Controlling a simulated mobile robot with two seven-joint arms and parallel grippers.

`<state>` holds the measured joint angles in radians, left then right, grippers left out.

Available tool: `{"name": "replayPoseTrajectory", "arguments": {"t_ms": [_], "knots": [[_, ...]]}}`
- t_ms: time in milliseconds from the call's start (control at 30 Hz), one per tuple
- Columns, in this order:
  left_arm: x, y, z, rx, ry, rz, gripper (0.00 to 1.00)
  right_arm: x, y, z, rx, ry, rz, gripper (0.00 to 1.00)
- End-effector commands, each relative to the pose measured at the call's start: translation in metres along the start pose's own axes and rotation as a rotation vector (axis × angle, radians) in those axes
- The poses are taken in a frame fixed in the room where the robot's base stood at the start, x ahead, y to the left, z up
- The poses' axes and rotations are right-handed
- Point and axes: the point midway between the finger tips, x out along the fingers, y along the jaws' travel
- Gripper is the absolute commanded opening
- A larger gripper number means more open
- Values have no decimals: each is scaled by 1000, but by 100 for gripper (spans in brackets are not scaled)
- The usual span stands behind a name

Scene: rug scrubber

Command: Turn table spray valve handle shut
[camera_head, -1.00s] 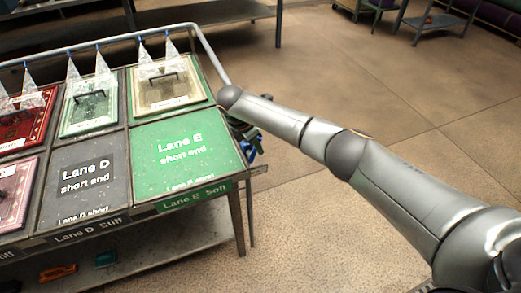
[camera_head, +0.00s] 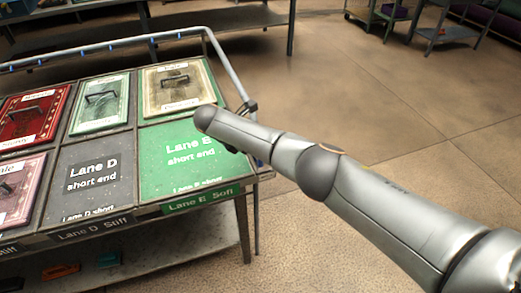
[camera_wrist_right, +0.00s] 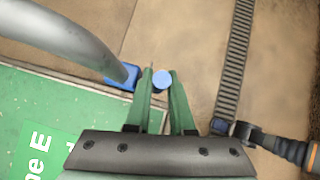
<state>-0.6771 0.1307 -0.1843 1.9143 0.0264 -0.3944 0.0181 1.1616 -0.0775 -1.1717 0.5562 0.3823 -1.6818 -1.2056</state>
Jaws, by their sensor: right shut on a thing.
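In the right wrist view, the green fingers of my right gripper (camera_wrist_right: 162,92) are shut on the blue valve handle (camera_wrist_right: 162,78), whose round end shows between the fingertips. A blue fitting (camera_wrist_right: 122,77) sits at the end of the grey pipe (camera_wrist_right: 72,38), just left of the fingers. In the head view my right arm reaches in from the right to the table's right corner and hides the handle and most of the gripper. The spray pipe (camera_head: 221,62) runs above the table; no water shows from its nozzles. My left gripper is not in view.
The table has a green Lane E panel (camera_head: 185,177), a dark Lane D panel (camera_head: 90,190) and several framed rug pieces with handles. A lower shelf (camera_head: 160,262) holds small coloured items. An orange-and-black handled tool (camera_wrist_right: 285,148) shows at right. Floor right of the table is clear.

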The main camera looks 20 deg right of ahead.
Motion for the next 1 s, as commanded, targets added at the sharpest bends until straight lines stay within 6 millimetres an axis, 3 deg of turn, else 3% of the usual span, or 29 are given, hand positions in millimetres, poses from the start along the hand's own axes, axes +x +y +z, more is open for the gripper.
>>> {"name": "replayPoseTrajectory", "arguments": {"t_ms": [100,133,367,800,1000], "knots": [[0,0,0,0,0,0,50,1,-1,0,-2,-1,-3,0],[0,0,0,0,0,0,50,1,-1,0,-2,-1,-2,24],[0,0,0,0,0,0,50,1,0,0,-1,0,-1,50],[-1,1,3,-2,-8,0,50,0,1,0,1,2,4,51],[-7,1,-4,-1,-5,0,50,1,0,6,9,57,12,51]]}}
